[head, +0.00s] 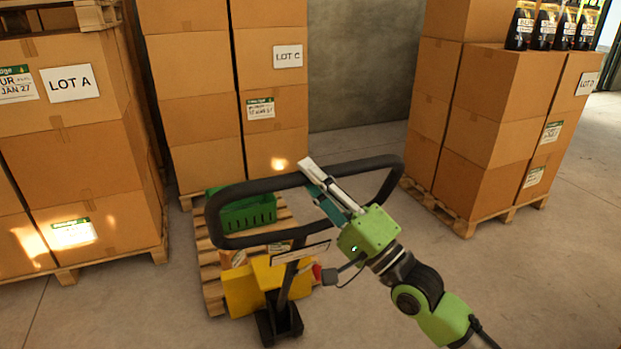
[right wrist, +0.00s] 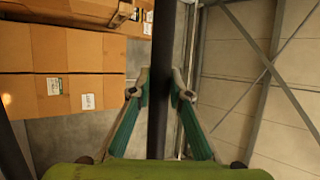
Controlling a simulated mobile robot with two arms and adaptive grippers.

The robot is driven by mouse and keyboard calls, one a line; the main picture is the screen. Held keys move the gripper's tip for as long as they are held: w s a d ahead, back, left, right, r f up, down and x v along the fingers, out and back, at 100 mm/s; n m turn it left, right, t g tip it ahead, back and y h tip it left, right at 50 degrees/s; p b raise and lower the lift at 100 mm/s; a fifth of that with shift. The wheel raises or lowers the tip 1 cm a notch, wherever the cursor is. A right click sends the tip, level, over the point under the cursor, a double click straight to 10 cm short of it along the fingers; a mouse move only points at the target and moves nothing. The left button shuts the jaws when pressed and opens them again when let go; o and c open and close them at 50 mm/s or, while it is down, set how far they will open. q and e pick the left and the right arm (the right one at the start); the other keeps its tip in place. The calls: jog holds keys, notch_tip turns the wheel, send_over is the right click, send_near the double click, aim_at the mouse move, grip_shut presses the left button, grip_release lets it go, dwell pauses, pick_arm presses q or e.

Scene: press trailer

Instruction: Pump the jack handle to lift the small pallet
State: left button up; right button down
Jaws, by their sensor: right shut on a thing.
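The jack's black loop handle (head: 262,186) stands up over the yellow pallet jack (head: 240,292), with its top bar tilted in the head view. My right gripper (head: 311,178) is shut on that top bar. In the right wrist view, the dark handle bar (right wrist: 163,110) runs between the two fingers of my right gripper (right wrist: 160,82). The small wooden pallet (head: 209,262) lies behind the jack and carries a green crate (head: 262,212). The handle and jack partly hide the pallet, and whether it is off the floor cannot be told. My left gripper is not in view.
Tall carton stacks on pallets stand at the left (head: 70,170), behind (head: 195,95) and at the right (head: 482,135). Dark bottles (head: 546,28) top the right stack. Bare concrete floor (head: 560,270) is free at the right front.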

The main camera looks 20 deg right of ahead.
jog(key=c, duration=1.9)
grip_release()
jog(key=shift+v, duration=6)
jog(key=shift+f, duration=0.1)
